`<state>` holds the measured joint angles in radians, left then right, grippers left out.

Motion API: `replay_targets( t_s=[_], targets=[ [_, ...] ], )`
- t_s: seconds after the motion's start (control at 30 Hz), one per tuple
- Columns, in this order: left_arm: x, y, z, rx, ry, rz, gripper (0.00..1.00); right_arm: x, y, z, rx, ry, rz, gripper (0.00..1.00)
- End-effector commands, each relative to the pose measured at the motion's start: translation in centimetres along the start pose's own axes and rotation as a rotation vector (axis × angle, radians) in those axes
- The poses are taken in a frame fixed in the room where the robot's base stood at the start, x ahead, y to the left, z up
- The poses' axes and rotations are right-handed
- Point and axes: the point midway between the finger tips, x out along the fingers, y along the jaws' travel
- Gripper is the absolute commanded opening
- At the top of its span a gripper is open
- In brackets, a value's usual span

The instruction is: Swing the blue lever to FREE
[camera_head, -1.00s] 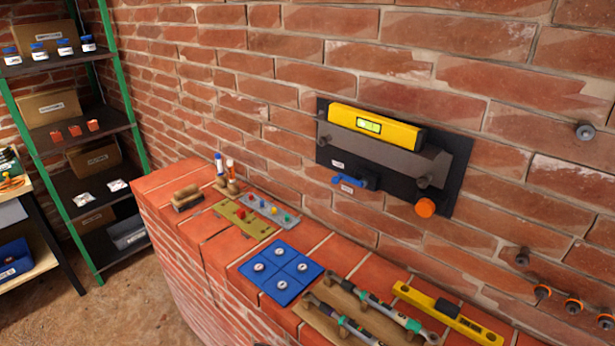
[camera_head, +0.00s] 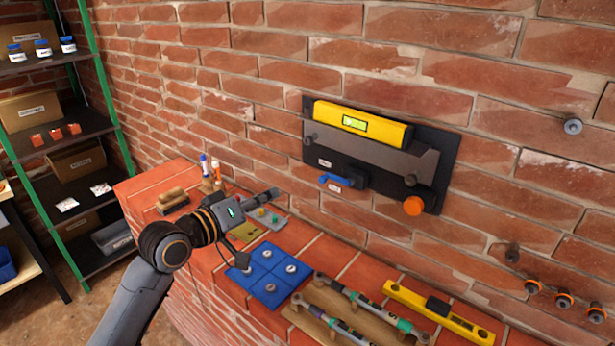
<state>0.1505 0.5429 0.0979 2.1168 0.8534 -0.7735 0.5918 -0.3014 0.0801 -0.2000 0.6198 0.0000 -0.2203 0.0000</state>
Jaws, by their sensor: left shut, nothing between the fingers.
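The blue lever (camera_head: 337,181) is on the black wall panel (camera_head: 445,160), in its lower left part. It points to the left from a dark hub. A small white label (camera_head: 325,163) is above it and another (camera_head: 335,188) just below it; their words are too small to read. My left gripper (camera_head: 276,192) is shut and empty. It is above the brick ledge, left of the lever and apart from it, with its fingers pointing right. It hides part of the olive and grey plates. My right gripper is not in view.
The panel also carries a yellow level (camera_head: 362,124) on a grey bar and an orange knob (camera_head: 412,206). On the brick ledge (camera_head: 310,250) are a blue tile (camera_head: 266,272), torque tools (camera_head: 372,310) on a board and a second yellow level (camera_head: 437,312). Bolts stick out of the wall at right.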

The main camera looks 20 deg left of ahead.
Motion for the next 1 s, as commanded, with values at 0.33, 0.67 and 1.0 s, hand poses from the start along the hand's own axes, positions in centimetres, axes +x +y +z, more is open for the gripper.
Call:
replay_targets(
  t_s=[0.33, 0.67, 1.0],
  targets=[
    [0.0, 1.3, -3.4, -0.053, 0.06, 0.057, 0.0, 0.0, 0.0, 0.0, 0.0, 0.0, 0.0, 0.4],
    [1.2, 1.4, -3.5, -0.054, 0.06, 0.057, 0.0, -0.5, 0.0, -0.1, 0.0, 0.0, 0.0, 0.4],
    [8.0, 2.0, -4.0, -0.053, 0.058, 0.056, 0.0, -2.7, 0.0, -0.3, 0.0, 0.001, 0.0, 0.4]
  ],
)
